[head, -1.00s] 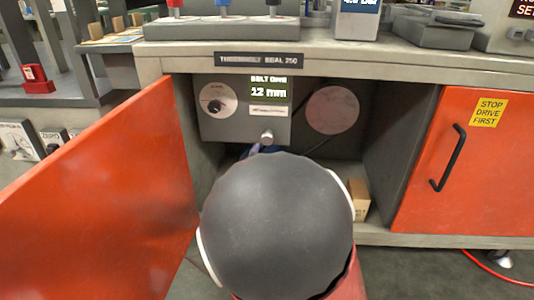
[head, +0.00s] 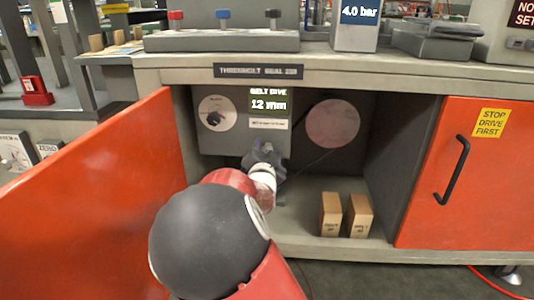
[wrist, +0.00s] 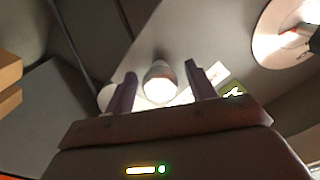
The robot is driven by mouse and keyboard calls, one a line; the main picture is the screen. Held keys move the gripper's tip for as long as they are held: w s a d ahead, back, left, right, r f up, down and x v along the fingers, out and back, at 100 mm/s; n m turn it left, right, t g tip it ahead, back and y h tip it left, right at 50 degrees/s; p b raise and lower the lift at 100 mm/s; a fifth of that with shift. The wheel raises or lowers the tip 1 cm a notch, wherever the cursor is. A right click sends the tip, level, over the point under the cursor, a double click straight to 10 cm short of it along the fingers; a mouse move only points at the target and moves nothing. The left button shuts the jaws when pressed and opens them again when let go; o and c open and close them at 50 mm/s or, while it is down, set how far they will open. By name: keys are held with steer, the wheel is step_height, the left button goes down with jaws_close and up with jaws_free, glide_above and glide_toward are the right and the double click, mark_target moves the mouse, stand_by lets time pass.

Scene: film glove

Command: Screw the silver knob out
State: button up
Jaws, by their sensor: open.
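The silver knob (wrist: 158,84) is a short rounded cylinder on the grey drive panel (head: 215,140) inside the open cabinet. In the wrist view it shows between the two fingers of my gripper (wrist: 160,70), with a visible gap on each side. My gripper is open and holds nothing. In the head view my gripper (head: 262,152) is at the lower edge of the panel and hides the knob. I cannot tell how deep the fingertips reach along it.
The left orange door (head: 95,200) stands open beside my arm; the right door (head: 475,185) is shut. A dial (head: 215,113) and a display (head: 270,104) sit above the knob. A round disc (head: 332,123) is to the right. Two small boxes (head: 331,215) stand on the cabinet floor.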

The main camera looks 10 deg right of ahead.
steer(key=c, duration=1)
steer(key=shift+o, duration=0.2)
steer(key=shift+n, duration=0.3)
steer(key=n+p, duration=0.2)
steer(key=n, duration=0.1)
steer(key=shift+r+p, duration=0.15)
steer(key=shift+p, duration=0.15)
steer(key=n+p, duration=0.3)
steer(key=n, duration=0.3)
steer(key=n+p, duration=0.2)
steer(key=n, duration=0.2)
steer(key=shift+p, duration=0.35)
steer(key=shift+n+p, duration=0.9)
steer(key=shift+n, duration=1.3)
